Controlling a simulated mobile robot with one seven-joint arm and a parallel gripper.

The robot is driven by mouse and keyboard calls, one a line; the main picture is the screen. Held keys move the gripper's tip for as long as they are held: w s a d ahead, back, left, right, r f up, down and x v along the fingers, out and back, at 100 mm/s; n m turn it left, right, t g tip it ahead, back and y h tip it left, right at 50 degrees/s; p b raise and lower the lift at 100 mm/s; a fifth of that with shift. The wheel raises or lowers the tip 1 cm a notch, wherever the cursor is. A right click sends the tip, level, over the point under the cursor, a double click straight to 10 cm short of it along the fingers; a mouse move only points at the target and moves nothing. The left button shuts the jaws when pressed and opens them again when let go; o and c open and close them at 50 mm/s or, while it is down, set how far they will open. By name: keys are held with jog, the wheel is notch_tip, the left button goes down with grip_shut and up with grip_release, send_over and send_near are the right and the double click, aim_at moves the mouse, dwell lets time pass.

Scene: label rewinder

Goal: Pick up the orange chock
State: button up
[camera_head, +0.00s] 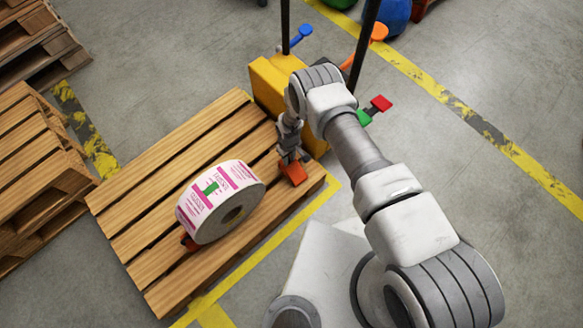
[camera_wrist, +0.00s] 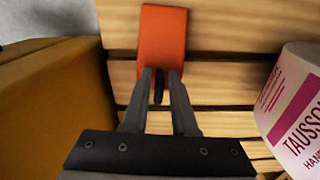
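The orange chock (camera_head: 293,173) lies on the wooden pallet (camera_head: 150,175), near its right corner. In the wrist view the chock (camera_wrist: 163,35) is just beyond my fingertips, with its near end between or under them. My gripper (camera_wrist: 160,75) is open, its two fingers apart. A small dark piece shows between the fingers, with gaps to both sides; I cannot tell whether it belongs to the chock. In the head view my gripper (camera_head: 291,158) points down at the chock, and the arm hides part of the contact area.
A label roll (camera_head: 220,200) lies on the pallet left of the chock; it shows in the wrist view (camera_wrist: 298,110) at right. Another orange piece (camera_head: 190,243) sits partly hidden beneath it. A yellow machine body (camera_head: 267,85) stands close behind my gripper. More pallets (camera_head: 35,150) are stacked at left.

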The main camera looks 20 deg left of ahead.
grip_shut()
dwell(1.1)
